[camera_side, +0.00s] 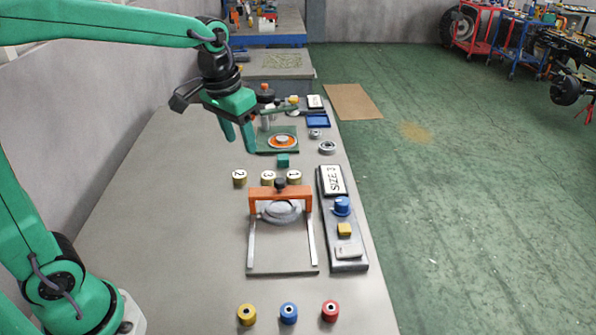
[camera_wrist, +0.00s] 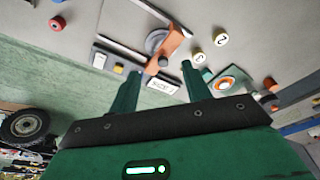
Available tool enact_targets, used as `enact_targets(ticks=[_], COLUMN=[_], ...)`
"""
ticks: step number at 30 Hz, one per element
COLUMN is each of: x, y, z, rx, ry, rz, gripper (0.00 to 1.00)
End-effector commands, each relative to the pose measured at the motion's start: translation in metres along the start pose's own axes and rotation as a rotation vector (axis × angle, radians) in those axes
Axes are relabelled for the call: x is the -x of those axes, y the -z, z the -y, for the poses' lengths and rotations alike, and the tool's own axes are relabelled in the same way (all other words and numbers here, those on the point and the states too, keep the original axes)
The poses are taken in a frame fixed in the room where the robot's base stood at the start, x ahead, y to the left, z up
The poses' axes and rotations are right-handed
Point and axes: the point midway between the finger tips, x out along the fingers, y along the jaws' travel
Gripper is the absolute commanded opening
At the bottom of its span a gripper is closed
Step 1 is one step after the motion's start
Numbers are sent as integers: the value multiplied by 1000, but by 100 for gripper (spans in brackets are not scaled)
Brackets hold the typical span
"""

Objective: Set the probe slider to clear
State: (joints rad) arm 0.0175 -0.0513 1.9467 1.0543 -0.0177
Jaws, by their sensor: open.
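What looks like the probe slider is an orange bridge (camera_side: 300,194) with a black knob (camera_side: 280,184), spanning two pale rails on a grey plate (camera_side: 282,268). The bridge is at the far end of the rails, over or just beyond a grey round part (camera_side: 280,211); I cannot tell which. In the wrist view the bridge (camera_wrist: 174,42) shows beyond my fingers. No "clear" mark is readable. My gripper (camera_side: 239,142) is open and empty, above the bench, left of and beyond the bridge. Its two fingers (camera_wrist: 158,84) show apart in the wrist view.
A dark panel (camera_side: 359,266) with a size card, blue knob (camera_side: 341,206), yellow block and white switch stands right of the rails. Several numbered cylinders (camera_side: 239,178) and a teal cube (camera_side: 283,160) lie beyond. Coloured cylinders (camera_side: 288,313) stand in front. The bench's left is clear.

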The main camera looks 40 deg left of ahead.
Motion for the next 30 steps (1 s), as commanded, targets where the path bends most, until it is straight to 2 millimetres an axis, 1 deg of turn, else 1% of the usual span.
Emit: enact_targets(ticks=[1, 3, 9, 15, 21, 30], x=[-8, -16, -45, -74, -89, -93], y=[9, 20, 51, 73, 83, 83], z=[-1, -2, -4, -6, -7, -7], rx=[0, 0, -1, -1, 0, 0], ry=[0, 0, 1, 3, 3, 3], rz=[19, 42, 108, 164, 189, 193], gripper=[48, 48, 48, 48, 48, 48])
